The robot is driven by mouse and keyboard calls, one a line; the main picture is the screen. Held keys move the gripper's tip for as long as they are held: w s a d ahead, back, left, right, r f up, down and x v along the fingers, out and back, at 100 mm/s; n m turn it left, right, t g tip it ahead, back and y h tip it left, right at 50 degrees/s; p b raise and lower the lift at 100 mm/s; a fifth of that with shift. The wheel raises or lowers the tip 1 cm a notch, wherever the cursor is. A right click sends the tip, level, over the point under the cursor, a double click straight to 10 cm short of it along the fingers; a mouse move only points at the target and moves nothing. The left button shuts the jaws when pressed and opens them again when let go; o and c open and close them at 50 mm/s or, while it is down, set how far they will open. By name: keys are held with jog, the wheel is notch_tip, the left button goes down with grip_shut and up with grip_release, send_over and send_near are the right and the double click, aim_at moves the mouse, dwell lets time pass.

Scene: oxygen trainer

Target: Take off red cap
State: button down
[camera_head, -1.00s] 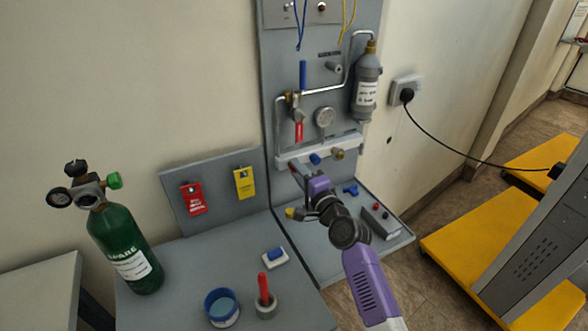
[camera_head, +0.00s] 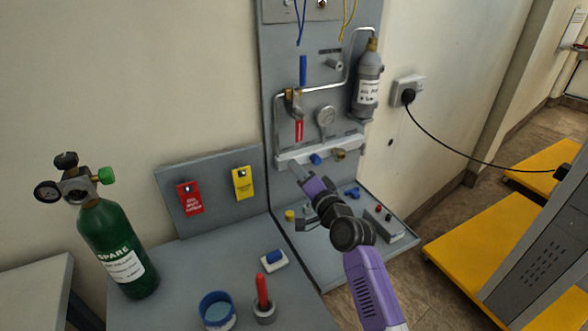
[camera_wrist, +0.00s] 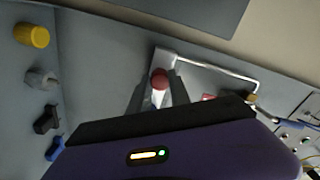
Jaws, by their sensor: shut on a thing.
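The red cap (camera_wrist: 160,78) shows between my two fingertips in the wrist view, in front of the white manifold block (camera_wrist: 166,54). My gripper (camera_wrist: 159,88) is shut on it. In the head view my gripper (camera_head: 298,172) is at the lower front of the white manifold (camera_head: 322,151) on the grey panel, near its left end. The cap is mostly hidden by the fingers there. I cannot tell whether the cap is still seated on its port.
A blue cap (camera_head: 316,159) and a brass fitting (camera_head: 339,155) are to the right on the manifold. A yellow cap (camera_head: 290,215) and a grey box (camera_head: 383,225) are on the shelf below. The green cylinder (camera_head: 118,248) stands at the left.

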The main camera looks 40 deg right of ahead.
jog(key=shift+f, duration=0.1)
jog(key=shift+n+b, duration=1.35)
jog(key=shift+n, duration=0.35)
jog(key=shift+n+b, duration=0.55)
jog(key=shift+n, duration=0.05)
jog(key=c, duration=1.2)
grip_release()
jog(key=shift+s, duration=0.1)
